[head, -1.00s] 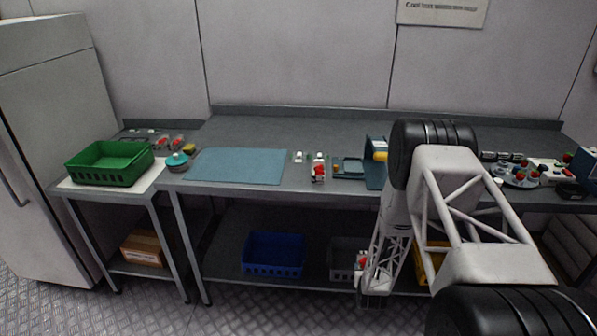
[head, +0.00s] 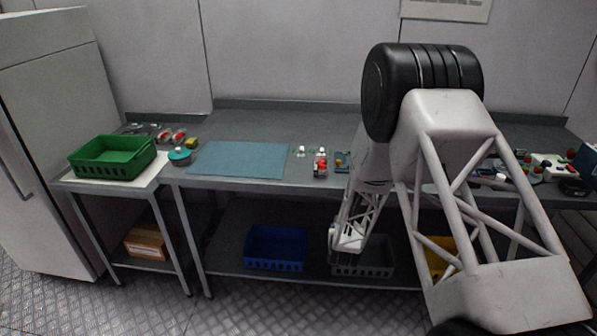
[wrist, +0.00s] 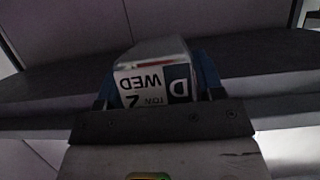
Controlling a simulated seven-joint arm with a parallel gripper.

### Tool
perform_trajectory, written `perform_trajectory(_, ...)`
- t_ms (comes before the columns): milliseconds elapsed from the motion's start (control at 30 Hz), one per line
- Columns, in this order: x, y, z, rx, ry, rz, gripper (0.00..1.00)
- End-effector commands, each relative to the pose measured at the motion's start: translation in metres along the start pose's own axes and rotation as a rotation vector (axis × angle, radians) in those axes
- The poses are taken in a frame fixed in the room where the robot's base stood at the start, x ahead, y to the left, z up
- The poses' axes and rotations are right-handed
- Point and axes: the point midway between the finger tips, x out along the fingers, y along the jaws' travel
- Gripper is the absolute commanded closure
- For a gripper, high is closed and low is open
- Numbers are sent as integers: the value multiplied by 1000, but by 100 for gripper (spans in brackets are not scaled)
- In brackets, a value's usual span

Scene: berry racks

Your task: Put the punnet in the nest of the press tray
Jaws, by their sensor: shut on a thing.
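In the wrist view, the punnet (wrist: 152,84) sits between the two blue fingers of my gripper (wrist: 158,90), which is shut on it. Its near side carries a white label with dark print, upside down, and a dark blue patch with a "D". In the head view my gripper (head: 338,245) hangs low in front of the bench edge, and the punnet cannot be made out there. The teal press tray (head: 342,156) is on the bench behind my arm. Only its left part shows; the rest of its nest and the blue press are hidden.
A small red and white item (head: 320,163) stands just left of the tray. A blue-green mat (head: 240,160) lies further left, and a green crate (head: 112,158) is on the side table. Blue (head: 275,248) and grey (head: 365,268) crates are on the shelf below.

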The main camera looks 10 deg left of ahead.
Motion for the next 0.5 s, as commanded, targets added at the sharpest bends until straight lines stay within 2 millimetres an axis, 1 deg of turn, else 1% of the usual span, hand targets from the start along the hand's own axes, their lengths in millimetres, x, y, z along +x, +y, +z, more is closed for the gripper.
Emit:
perform_trajectory(33, -8, -13, -15, 0, 3, -5, 65)
perform_trajectory(200, -34, -49, -52, -4, 3, -14, 65)
perform_trajectory(400, -64, -83, -84, -10, 2, -29, 65)
perform_trajectory(467, -72, -91, -94, -12, 2, -32, 65)
perform_trajectory(500, -74, -94, -106, -10, 4, -30, 65)
